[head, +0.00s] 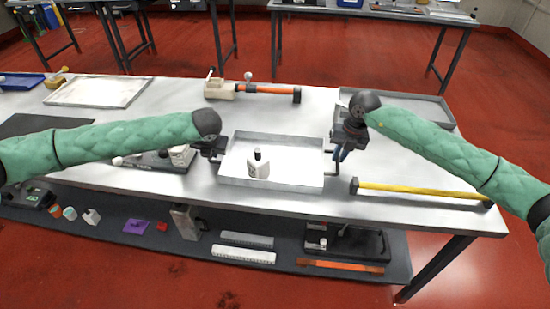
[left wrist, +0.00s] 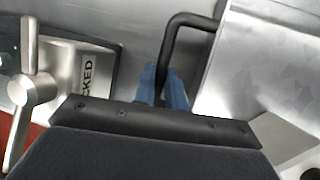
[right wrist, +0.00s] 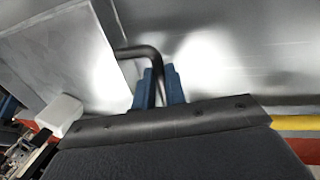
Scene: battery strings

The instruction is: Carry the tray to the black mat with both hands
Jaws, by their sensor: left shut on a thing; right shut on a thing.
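The metal tray (head: 290,182) is in the middle of the table in the head view, with a small white bottle with a black cap (head: 258,165) standing in it. My left gripper (head: 216,156) is shut on the tray's left handle; the left wrist view shows its blue fingers (left wrist: 163,88) around the black bar. My right gripper (head: 338,154) is shut on the right handle; its blue fingers (right wrist: 158,88) show in the right wrist view. I cannot tell whether the tray touches the table. The black mat (head: 35,125) lies at the table's left, partly hidden by my left arm.
A device with a metal lever (head: 165,158) is just left of the tray, under my left arm. A yellow bar (head: 420,190) lies at the right front. An orange-handled tool (head: 255,89) lies behind. A white board (head: 100,91) and a grey tray (head: 425,105) are at the back.

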